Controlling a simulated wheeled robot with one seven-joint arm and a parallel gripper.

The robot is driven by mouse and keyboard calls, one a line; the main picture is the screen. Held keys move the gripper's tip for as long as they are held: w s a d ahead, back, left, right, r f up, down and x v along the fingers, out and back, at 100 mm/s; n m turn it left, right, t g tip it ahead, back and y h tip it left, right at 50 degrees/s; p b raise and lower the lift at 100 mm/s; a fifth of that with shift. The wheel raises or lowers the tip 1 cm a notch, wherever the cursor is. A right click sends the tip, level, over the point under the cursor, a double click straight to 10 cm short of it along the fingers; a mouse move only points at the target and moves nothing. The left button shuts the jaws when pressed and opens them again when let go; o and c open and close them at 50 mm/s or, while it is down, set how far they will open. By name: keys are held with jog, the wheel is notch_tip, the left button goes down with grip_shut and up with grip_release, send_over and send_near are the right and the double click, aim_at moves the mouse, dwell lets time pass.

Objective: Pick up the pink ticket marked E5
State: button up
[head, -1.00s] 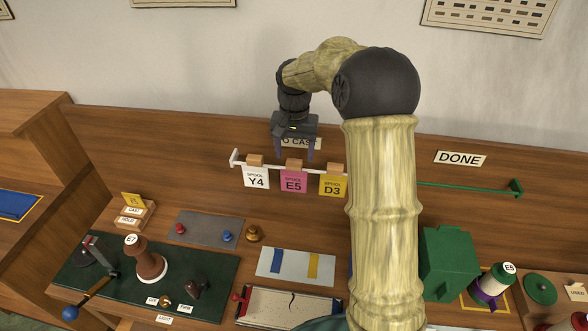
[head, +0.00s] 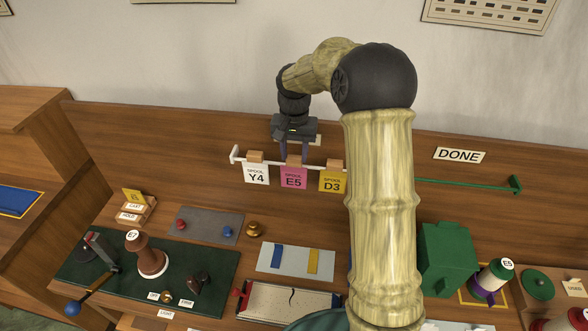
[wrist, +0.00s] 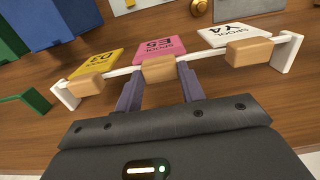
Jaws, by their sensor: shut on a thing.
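The pink ticket marked E5 (head: 293,177) hangs from a white rail (head: 243,161), between the white Y4 ticket (head: 256,174) and the yellow D3 ticket (head: 332,182). In the wrist view the pink ticket (wrist: 158,46) shows beyond its wooden top block (wrist: 165,69). My gripper (head: 294,160) is directly above it, pointing down. In the wrist view its two purple fingers (wrist: 159,84) stand at either side of that wooden block and are shut on it. The ticket is still at the rail, level with its neighbours.
The Y4 block (wrist: 250,52) and D3 block (wrist: 86,86) sit close on either side of my fingers. The wooden back panel is behind the rail. A green rail (head: 468,186) under a DONE sign (head: 460,156) extends at the right.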

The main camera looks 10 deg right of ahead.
notch_tip(320, 180, up, 18)
jog(key=b, duration=0.2)
dwell(0.5)
dwell(0.4)
